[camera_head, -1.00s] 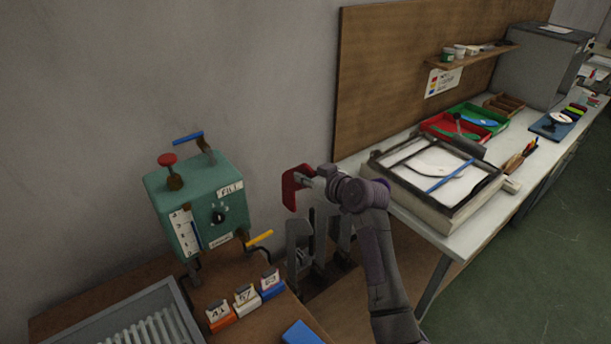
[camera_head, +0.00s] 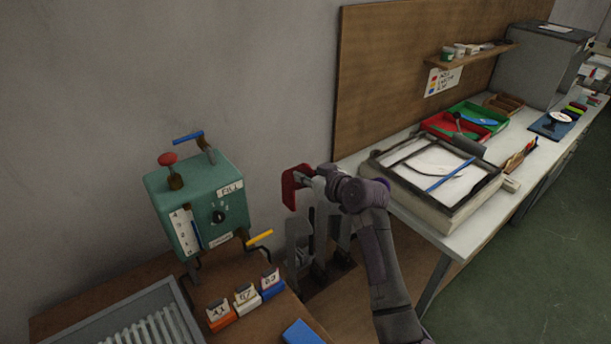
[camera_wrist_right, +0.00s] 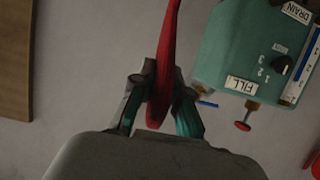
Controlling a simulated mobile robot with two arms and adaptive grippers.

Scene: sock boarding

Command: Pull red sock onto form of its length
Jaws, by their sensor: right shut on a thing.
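The red sock (camera_head: 290,189) hangs bent from my right gripper (camera_head: 311,178), above the upright grey forms. In the right wrist view the sock (camera_wrist_right: 168,50) runs between the two fingers of my right gripper (camera_wrist_right: 157,88), which is shut on it. One grey form (camera_head: 298,240) stands at the left, just below the sock; another grey form (camera_head: 341,232) stands to its right, partly behind my arm. The sock looks apart from the forms. Their exact lengths are hard to tell from here. My left gripper is not in view.
A green machine (camera_head: 200,205) with levers and a knob stands left of the forms. Several numbered blocks, such as an orange one (camera_head: 220,318), sit in front of it. A grey grated tray (camera_head: 90,325) is at the lower left. A white bench (camera_head: 450,238) stands right.

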